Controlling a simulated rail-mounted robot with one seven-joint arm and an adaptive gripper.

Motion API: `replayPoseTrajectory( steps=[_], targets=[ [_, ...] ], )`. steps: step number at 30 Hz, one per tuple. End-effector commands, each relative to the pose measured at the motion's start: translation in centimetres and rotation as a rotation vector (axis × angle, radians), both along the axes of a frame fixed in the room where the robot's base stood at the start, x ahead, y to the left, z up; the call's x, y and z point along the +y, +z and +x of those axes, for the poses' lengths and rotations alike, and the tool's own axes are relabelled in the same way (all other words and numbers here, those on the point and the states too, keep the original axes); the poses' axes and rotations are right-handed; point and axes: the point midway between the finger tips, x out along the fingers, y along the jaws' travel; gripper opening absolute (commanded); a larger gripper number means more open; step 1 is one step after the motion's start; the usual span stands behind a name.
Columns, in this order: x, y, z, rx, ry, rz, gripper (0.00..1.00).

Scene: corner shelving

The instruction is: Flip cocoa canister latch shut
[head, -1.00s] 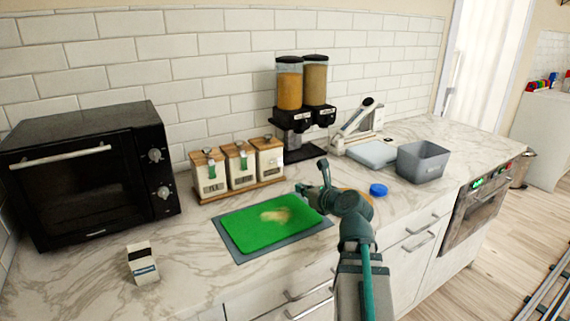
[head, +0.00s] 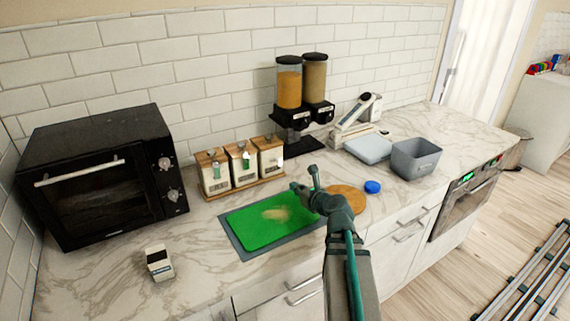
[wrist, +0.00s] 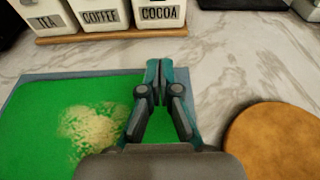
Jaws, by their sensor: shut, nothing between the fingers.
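The cocoa canister (head: 270,158) is the right one of three white canisters with wooden lids, on a wooden base against the back wall. Its COCOA label (wrist: 159,14) shows at the top edge of the wrist view; its lid and latch are out of that view. In the head view its latch is too small for me to tell its position. My gripper (wrist: 160,66) is shut and empty, in front of the canister and apart from it. In the head view my gripper (head: 304,179) is above the right end of the green cutting board.
The green board (head: 250,232) carries a pale powder heap. A cereal dispenser (head: 300,110) stands right of the canisters, a black oven (head: 100,180) left. Bare marble separates gripper and canisters.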

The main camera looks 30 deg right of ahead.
Motion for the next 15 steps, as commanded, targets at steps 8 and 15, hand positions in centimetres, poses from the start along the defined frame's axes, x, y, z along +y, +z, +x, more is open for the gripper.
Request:
replayPoseTrajectory(
  steps=[8,15],
  targets=[
    [0.2,-1.3,5.0,0.002,0.000,0.000,0.00],
    [0.5,1.1,6.7,0.000,-0.001,-0.002,0.00]
  ],
)
